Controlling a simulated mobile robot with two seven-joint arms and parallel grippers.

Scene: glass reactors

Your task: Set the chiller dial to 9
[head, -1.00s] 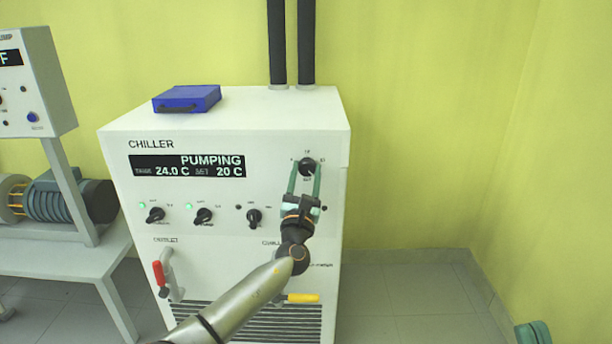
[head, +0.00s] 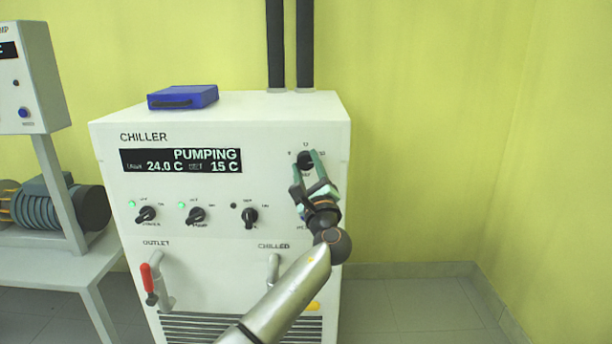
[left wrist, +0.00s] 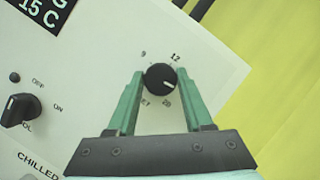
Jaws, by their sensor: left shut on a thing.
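The chiller (head: 110,200) is a white cabinet with a black display (head: 180,160) reading "PUMPING", 24.0 C and a set value of 15 C. Its black round dial (head: 305,160) is at the upper right of the front panel. In the left wrist view the dial (left wrist: 160,79) has marks around it, with 9 and 12 at its upper side and 20 at its lower right. A white pointer line on it aims right, slightly downward. My left gripper (head: 309,164) is shut on the dial, its green fingers (left wrist: 160,88) on either side. My right gripper is not identifiable.
Three black knobs (head: 196,215) sit in a row left of the dial. A red-handled valve (head: 150,278) and a second handle (head: 273,268) are below. A blue case (head: 183,97) lies on top. Black pipes (head: 306,45) rise behind it.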

